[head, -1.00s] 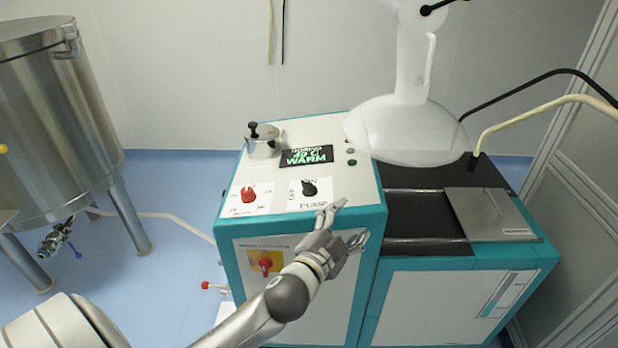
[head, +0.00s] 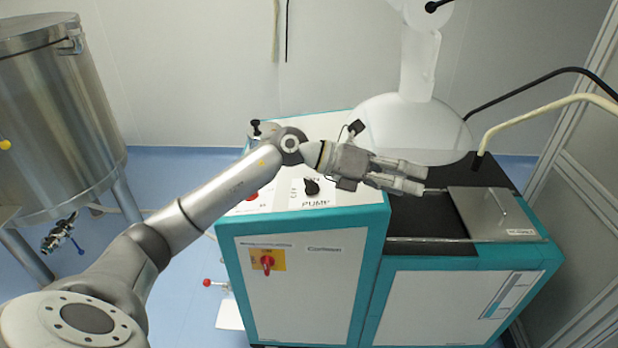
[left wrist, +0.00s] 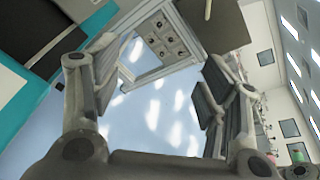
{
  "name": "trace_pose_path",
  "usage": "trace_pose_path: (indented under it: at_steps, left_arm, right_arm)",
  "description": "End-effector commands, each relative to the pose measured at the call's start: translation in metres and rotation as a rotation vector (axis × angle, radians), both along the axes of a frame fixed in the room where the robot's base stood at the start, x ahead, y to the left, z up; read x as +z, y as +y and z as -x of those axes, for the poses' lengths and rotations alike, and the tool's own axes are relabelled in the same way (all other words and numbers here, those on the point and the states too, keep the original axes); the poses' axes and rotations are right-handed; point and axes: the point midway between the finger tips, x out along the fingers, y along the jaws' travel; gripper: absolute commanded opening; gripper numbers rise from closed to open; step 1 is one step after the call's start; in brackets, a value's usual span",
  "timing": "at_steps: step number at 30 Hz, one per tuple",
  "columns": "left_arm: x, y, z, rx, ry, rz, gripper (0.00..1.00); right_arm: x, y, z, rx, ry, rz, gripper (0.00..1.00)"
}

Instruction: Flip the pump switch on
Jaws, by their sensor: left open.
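The black pump switch (head: 311,187) sits on the white top panel of the teal and white machine, above the printed word PUMP. Part of its label is hidden by my left arm. My left gripper (head: 424,181) is to the right of the switch, over the black bath area of the machine, with its fingers pointing right and apart from the switch. In the left wrist view my left gripper (left wrist: 155,100) is open with nothing between its fingers; the switch does not show there. My right gripper is not in view.
A red knob (head: 251,195) is left of the pump switch, partly covered by my arm. A red rotary switch (head: 267,262) is on the front panel. A metal lid (head: 495,212) lies on the right.

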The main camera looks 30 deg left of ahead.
Motion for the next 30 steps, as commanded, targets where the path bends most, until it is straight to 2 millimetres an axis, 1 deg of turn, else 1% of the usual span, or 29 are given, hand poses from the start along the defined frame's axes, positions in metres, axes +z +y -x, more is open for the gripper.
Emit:
trace_pose_path:
  at_steps: [1,2,3,5,6,8,9,12,15,18,22,26,30]
  left_arm:
    - [-0.004,0.02,-0.005,0.0,0.001,-0.107,0.68]
    - [-0.008,0.031,-0.007,-0.003,0.008,-0.173,0.68]
    - [-0.013,0.049,-0.009,-0.001,0.021,-0.258,0.68]
    - [-0.018,0.079,-0.011,0.01,0.048,-0.383,0.68]
    - [-0.02,0.1,-0.011,0.019,0.073,-0.463,0.68]
    - [-0.021,0.132,-0.01,0.038,0.113,-0.573,0.68]
    - [-0.02,0.154,-0.008,0.055,0.144,-0.638,0.68]
    - [-0.016,0.199,0.0,0.095,0.218,-0.766,0.68]
    - [-0.012,0.231,0.008,0.127,0.277,-0.846,0.68]
    - [-0.009,0.247,0.014,0.142,0.311,-0.885,0.68]
    - [-0.015,0.25,0.014,0.147,0.326,-0.898,0.68]
    - [-0.032,0.246,0.008,0.144,0.327,-0.898,0.68]
    - [-0.057,0.239,-0.001,0.143,0.326,-0.896,0.68]
  right_arm:
    - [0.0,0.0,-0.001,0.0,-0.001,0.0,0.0]
    - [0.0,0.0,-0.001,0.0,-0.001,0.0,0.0]
    - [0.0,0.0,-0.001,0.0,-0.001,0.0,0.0]
    - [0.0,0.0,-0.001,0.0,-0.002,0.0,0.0]
    - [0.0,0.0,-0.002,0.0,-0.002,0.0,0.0]
    - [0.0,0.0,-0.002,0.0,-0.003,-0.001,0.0]
    - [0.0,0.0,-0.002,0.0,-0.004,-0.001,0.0]
    - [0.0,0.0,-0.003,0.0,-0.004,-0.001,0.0]
    - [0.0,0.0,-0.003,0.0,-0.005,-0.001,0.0]
    - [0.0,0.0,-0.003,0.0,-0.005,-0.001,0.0]
    - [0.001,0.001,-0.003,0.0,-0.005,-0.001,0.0]
    - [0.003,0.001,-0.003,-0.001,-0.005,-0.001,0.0]
    - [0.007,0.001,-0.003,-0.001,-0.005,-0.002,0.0]
